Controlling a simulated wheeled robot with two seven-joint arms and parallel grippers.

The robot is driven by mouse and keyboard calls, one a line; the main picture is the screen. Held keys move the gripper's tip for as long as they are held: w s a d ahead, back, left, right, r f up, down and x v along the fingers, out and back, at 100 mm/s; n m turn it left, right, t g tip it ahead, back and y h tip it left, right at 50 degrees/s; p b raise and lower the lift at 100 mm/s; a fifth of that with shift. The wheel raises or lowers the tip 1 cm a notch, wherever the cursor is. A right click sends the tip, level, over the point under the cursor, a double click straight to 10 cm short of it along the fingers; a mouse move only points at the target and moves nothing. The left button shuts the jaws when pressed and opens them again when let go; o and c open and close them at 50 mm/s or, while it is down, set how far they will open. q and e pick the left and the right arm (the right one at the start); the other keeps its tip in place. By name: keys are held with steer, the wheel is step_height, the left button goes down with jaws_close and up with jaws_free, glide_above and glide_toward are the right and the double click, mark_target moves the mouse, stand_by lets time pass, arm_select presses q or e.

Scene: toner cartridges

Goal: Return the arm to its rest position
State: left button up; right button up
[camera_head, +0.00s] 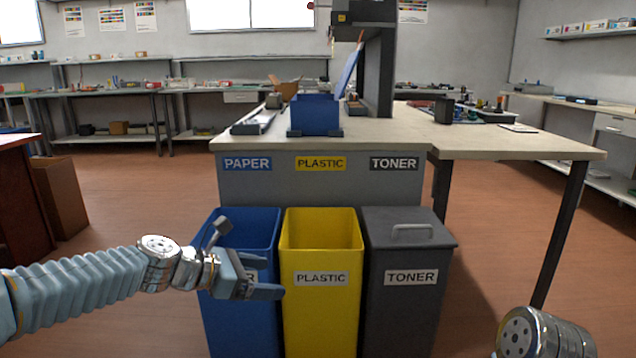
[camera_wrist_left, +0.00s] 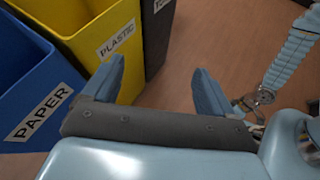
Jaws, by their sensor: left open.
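My left arm (camera_head: 85,285) reaches in from the left in the head view. Its gripper (camera_head: 268,278) is in front of the blue paper bin (camera_head: 235,325) and close to the yellow plastic bin (camera_head: 320,315). In the left wrist view the two fingers of the left gripper (camera_wrist_left: 157,92) stand apart with nothing between them, over bare floor. Part of my right arm (camera_head: 545,335) shows at the bottom right of the head view; its gripper is outside the view. The right arm also shows at the right of the wrist view (camera_wrist_left: 285,65).
The grey toner bin (camera_head: 410,315) has its lid closed. The bins stand against a workbench (camera_head: 500,143) holding a blue box (camera_head: 315,115). A brown box (camera_head: 60,195) stands at the left. The floor (camera_head: 490,265) right of the bins is clear.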

arm_select(q)
steer(key=s+f+m+g+y+p, duration=0.2)
steer(key=s+f+m, duration=0.15)
steer(key=f, duration=0.95)
steer(key=s+f+m+g+y+p, duration=0.1)
steer(key=s+f+m+y+p, duration=0.3)
steer(key=f, duration=0.8)
steer(key=s+f+m+g, duration=0.3)
steer(key=s+f+m, duration=1)
steer(key=s, duration=0.5)
step_height(320, 180, down, 18)
steer(key=a+y+b, duration=0.1)
steer(key=b, duration=1.6)
steer(key=shift+w+a+t, duration=0.25)
steer(key=shift+w+t, duration=0.05)
steer(key=shift+w, duration=0.05)
